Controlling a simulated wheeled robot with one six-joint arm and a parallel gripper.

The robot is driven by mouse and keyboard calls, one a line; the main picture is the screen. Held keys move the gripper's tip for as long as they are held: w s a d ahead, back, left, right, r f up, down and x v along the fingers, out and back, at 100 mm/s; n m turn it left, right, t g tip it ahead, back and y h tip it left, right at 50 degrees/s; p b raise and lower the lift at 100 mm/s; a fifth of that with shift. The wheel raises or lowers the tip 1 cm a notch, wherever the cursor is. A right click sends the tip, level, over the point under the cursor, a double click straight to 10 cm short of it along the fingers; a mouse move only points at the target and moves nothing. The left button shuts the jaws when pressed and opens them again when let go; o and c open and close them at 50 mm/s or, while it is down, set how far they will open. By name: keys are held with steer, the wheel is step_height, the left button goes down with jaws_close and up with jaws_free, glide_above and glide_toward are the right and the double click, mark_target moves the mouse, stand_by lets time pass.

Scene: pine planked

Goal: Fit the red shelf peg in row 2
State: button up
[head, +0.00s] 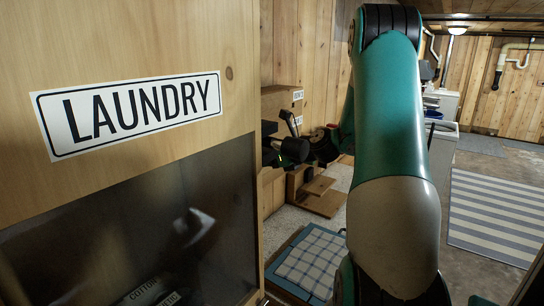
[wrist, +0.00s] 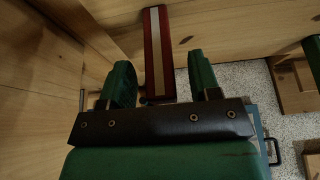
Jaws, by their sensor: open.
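A red bar with a pale lengthwise stripe (wrist: 158,50), which looks like the red shelf peg, shows in the wrist view. It runs from the top edge down into the space between my fingers, against pine boards. My gripper (wrist: 162,82) is open, with one green finger on each side of the bar and a visible gap on both sides. In the head view my gripper (head: 286,148) is a dark shape beside the pine cabinet's edge, and I cannot make out the peg or row 2 there.
A pine cabinet (head: 140,45) with a LAUNDRY sign (head: 130,110) and a dark glassy panel (head: 130,240) fills the left. Wooden steps (head: 322,200) and a blue-edged checked cushion (head: 312,262) lie on the floor beyond. A striped rug (head: 490,215) lies right, with open floor around.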

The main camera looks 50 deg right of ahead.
steer(key=b+v, duration=0.5)
steer(key=v, duration=1.2)
steer(key=shift+s, duration=0.25)
